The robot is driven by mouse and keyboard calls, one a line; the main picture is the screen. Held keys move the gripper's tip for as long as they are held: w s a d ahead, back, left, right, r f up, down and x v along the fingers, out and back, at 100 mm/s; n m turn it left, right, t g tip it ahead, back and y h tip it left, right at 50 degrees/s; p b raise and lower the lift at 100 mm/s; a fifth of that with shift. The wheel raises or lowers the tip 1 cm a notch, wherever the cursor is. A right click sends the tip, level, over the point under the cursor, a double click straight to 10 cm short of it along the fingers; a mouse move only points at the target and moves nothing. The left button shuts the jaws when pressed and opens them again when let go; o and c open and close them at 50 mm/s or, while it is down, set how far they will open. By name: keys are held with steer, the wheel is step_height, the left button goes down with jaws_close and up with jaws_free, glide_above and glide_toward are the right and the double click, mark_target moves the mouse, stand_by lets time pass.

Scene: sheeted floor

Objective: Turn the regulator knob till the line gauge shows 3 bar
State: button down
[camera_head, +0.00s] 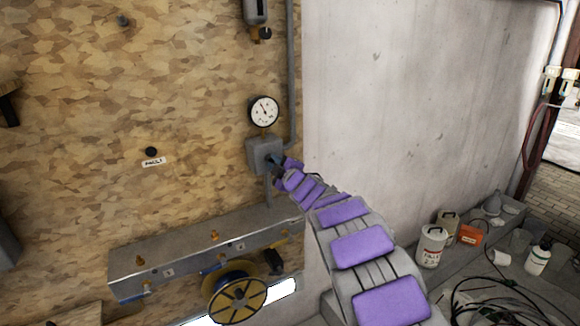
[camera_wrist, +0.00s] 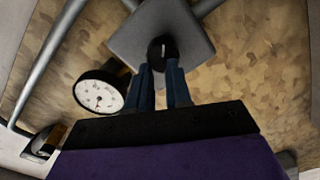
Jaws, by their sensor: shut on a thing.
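The line gauge (camera_head: 264,111) is a round white dial with a black rim on the board, above the grey regulator box (camera_head: 258,153). It also shows in the wrist view (camera_wrist: 98,92), where a red mark is visible near its centre; its reading is too small to tell. The black regulator knob (camera_wrist: 162,50) stands out from the box's front face. My gripper (camera_head: 273,160) reaches the front of the box, and its two dark blue fingers show in the wrist view (camera_wrist: 163,68), closed on the knob from either side. The fingers partly hide the knob.
A grey pipe (camera_head: 291,75) runs down right of the gauge. Below is a metal manifold rail (camera_head: 190,262) with brass fittings and a yellow reel (camera_head: 237,296). A labelled black button (camera_head: 151,152) is at left. White containers (camera_head: 432,246) stand at right.

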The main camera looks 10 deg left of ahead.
steer(key=shift+s+a+r+n+y+b, duration=0.1)
steer(key=shift+a+r+n+y+b, duration=0.15)
steer(key=shift+r, duration=0.35)
steer(key=shift+a+r+n+y+b, duration=0.15)
steer(key=shift+r+n, duration=0.2)
steer(key=shift+r, duration=0.25)
steer(key=shift+a+r, duration=0.1)
steer(key=c, duration=1.1)
jaws_free()
steer(key=shift+o, duration=1)
steer(key=shift+s+d+f+p, duration=0.15)
steer(key=shift+d+f+p, duration=0.15)
steer(key=shift+f, duration=0.2)
steer(key=shift+o, duration=1.2)
steer(key=shift+f, duration=0.35)
steer(key=d+p+v, duration=0.1)
steer(key=p+v, duration=0.1)
steer(key=v, duration=1.6)
steer(key=shift+w+f+h+p, duration=0.15)
steer(key=shift+w+h+p, duration=0.25)
